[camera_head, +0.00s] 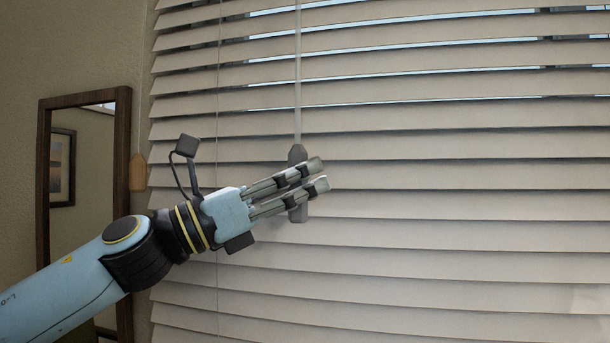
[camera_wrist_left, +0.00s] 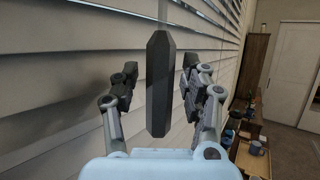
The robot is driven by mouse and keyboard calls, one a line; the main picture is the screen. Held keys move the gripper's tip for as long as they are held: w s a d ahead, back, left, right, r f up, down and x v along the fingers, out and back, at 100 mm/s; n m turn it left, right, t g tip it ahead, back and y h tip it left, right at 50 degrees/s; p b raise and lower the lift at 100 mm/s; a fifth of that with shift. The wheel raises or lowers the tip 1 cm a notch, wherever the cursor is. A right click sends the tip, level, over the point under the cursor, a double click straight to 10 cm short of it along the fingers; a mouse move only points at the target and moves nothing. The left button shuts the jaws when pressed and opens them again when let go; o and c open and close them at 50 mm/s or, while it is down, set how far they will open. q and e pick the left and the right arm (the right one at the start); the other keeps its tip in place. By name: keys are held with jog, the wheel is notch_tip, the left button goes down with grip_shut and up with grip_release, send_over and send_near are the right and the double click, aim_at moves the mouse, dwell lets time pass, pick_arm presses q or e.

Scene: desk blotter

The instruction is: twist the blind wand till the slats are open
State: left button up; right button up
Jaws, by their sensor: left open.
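The blind (camera_head: 450,150) fills most of the head view. Its pale slats are tilted nearly closed, with thin bright gaps only between the upper ones. The thin wand hangs in front of it and ends in a dark grey faceted handle (camera_head: 297,153), which hangs upright. My left gripper (camera_head: 317,174) is open at the handle, its fingers covering the handle's middle in the head view. In the left wrist view the handle (camera_wrist_left: 159,85) stands between the two spread fingers, with a gap visible on each side. My right gripper is not in view.
A dark-framed mirror (camera_head: 124,200) is on the wall left of the blind. A wooden cord pull (camera_head: 137,172) hangs at the blind's left edge, near my left arm. The wrist view shows a wooden shelf unit (camera_wrist_left: 252,75) and a white door (camera_wrist_left: 297,70) farther off.

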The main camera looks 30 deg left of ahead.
pick_arm(q)
jog(key=shift+s, duration=0.1)
jog(key=shift+c, duration=1.5)
jog(key=c, duration=0.5)
grip_shut()
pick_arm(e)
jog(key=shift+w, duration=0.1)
pick_arm(q)
jog(key=shift+h+b, duration=0.3)
jog(key=shift+b, duration=0.1)
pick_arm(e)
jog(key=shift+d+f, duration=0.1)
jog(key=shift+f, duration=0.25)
